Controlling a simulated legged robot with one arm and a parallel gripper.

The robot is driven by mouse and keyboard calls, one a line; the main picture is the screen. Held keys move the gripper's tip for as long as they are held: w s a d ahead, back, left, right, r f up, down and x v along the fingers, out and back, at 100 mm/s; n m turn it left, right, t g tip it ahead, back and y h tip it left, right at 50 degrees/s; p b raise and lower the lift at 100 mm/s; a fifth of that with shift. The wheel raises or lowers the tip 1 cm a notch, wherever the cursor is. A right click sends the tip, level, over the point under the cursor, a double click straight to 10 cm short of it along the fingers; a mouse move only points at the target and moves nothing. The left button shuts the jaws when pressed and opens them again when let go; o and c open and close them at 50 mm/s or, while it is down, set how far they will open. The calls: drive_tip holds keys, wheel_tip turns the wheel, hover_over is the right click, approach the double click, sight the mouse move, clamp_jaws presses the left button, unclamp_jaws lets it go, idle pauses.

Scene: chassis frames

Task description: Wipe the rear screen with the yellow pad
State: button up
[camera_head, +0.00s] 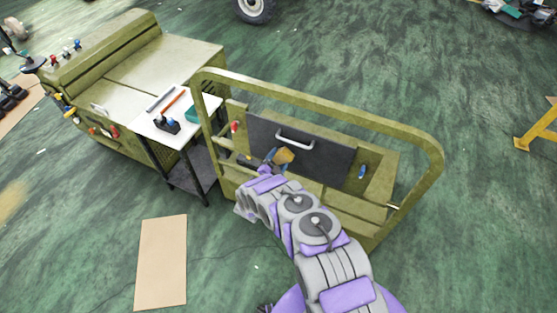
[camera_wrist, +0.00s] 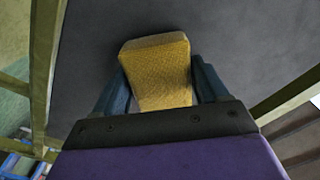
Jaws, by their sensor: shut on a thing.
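The yellow pad (camera_wrist: 158,75) is held between the two blue fingers of my gripper (camera_wrist: 160,92) in the wrist view. In the head view the pad (camera_head: 284,156) is small, at the end of my arm, and my gripper (camera_head: 270,159) is partly hidden behind my wrist. The rear screen appears to be the dark grey panel (camera_head: 325,152) with a light handle, set in the olive frame. The same dark panel (camera_wrist: 245,40) fills most of the wrist view behind the pad. The pad is in front of the panel's left part; I cannot tell whether they touch.
An olive tubular frame (camera_head: 330,105) surrounds the panel. A white-topped side table (camera_head: 186,127) with small tools stands left of it, beside a large olive machine (camera_head: 150,65). A cardboard sheet (camera_head: 161,262) lies on the green floor.

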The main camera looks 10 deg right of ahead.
drive_tip(key=shift+p+v, duration=0.4)
drive_tip(key=shift+v, duration=2.45)
drive_tip(key=shift+f, duration=0.1)
drive_tip(key=shift+v, duration=1.5)
